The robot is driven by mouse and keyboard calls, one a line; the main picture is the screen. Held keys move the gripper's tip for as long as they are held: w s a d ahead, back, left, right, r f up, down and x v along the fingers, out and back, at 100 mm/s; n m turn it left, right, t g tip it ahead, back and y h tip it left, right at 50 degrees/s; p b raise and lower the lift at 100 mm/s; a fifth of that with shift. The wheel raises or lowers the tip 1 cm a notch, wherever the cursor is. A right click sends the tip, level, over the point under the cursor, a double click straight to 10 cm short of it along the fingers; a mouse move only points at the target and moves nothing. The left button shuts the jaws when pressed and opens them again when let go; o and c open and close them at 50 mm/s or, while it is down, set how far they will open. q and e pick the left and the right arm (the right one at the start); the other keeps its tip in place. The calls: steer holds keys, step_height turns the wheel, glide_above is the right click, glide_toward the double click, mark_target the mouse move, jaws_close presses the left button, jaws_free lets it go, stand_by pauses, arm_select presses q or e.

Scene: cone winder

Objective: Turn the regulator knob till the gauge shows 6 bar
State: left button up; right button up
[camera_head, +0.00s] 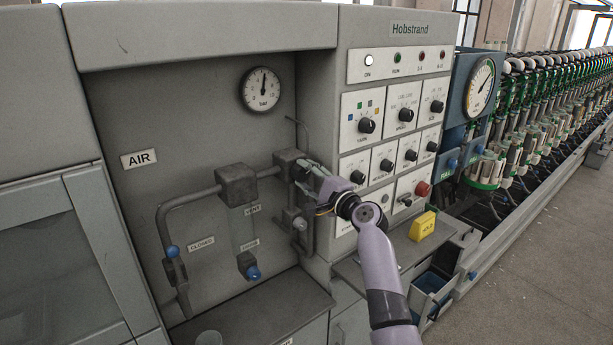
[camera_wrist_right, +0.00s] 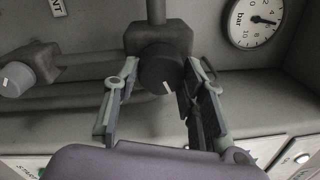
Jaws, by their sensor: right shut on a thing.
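The regulator knob (camera_wrist_right: 158,66) is round and black with a white mark on its rim, on the grey regulator block (camera_head: 286,160). My right gripper (camera_wrist_right: 162,76) is shut on the knob, one finger on each side. In the head view the right gripper (camera_head: 309,172) reaches in from the right and mostly hides the knob. The round white gauge (camera_head: 261,90) is on the recessed panel above. Its needle points almost straight up there; the exact value is too small to read. The gauge also shows turned in the right wrist view (camera_wrist_right: 257,20). My left gripper is not in view.
Pipes (camera_head: 187,203) and a filter bowl (camera_head: 241,225) with a blue drain cap are left of the regulator. The control panel (camera_head: 385,75) stands to the right, with several knobs. A yellow block (camera_head: 422,226) sits on the ledge below it.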

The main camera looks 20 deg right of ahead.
steer(key=o, duration=1.2)
steer(key=shift+d, duration=0.1)
steer(key=shift+c, duration=0.2)
steer(key=shift+s+f, duration=0.1)
steer(key=v, duration=1.1)
steer(key=shift+s+d, duration=0.2)
steer(key=shift+s, duration=0.2)
steer(key=shift+f, duration=0.1)
